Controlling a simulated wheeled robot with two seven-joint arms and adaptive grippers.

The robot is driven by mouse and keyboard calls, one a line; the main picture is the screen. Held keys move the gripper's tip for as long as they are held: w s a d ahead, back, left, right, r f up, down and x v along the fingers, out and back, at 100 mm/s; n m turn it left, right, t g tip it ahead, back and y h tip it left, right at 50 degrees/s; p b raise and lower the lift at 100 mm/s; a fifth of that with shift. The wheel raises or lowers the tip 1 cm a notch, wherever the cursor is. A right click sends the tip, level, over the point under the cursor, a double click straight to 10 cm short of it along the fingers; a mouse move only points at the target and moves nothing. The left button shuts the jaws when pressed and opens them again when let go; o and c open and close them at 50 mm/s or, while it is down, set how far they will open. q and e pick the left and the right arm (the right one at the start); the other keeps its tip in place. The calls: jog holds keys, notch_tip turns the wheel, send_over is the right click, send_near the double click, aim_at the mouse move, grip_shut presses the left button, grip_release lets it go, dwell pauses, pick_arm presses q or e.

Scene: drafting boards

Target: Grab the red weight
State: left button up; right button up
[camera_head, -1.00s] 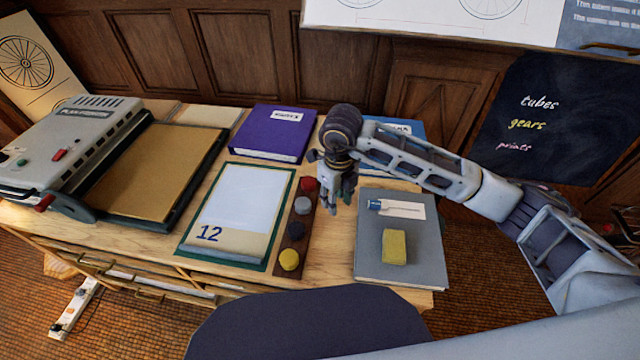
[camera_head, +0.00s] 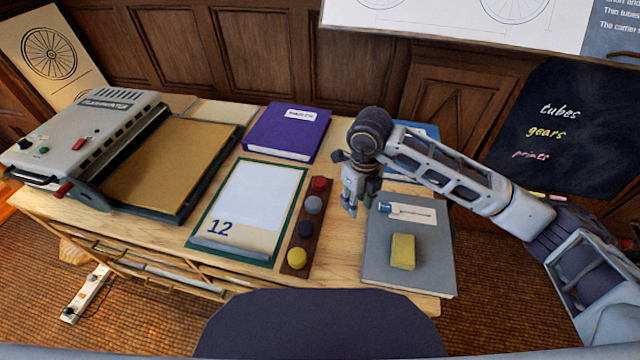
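The red weight (camera_head: 319,184) stands at the far end of a narrow brown strip (camera_head: 297,257). Behind it in the row toward me are a grey weight (camera_head: 313,204), a dark weight (camera_head: 306,229) and a yellow weight (camera_head: 297,258). My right gripper (camera_head: 350,208) points down just right of the red and grey weights, apart from them. Its fingers are small and partly overlapping, so I cannot tell how far they are open. I see nothing held in it. My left gripper is not in view.
A board with a sheet marked 12 (camera_head: 252,200) lies left of the weights. A purple binder (camera_head: 287,132) is behind. A grey folder (camera_head: 380,265) with a yellow block (camera_head: 402,251) lies to the right. A machine (camera_head: 85,130) stands at the left. A dark chair back (camera_head: 318,325) is in front.

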dwell(0.4)
pick_arm(q)
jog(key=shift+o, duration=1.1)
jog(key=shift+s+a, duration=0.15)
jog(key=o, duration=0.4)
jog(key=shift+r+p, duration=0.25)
jog(key=shift+p, duration=0.05)
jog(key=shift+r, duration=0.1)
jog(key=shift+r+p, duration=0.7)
jog(key=shift+p, duration=0.1)
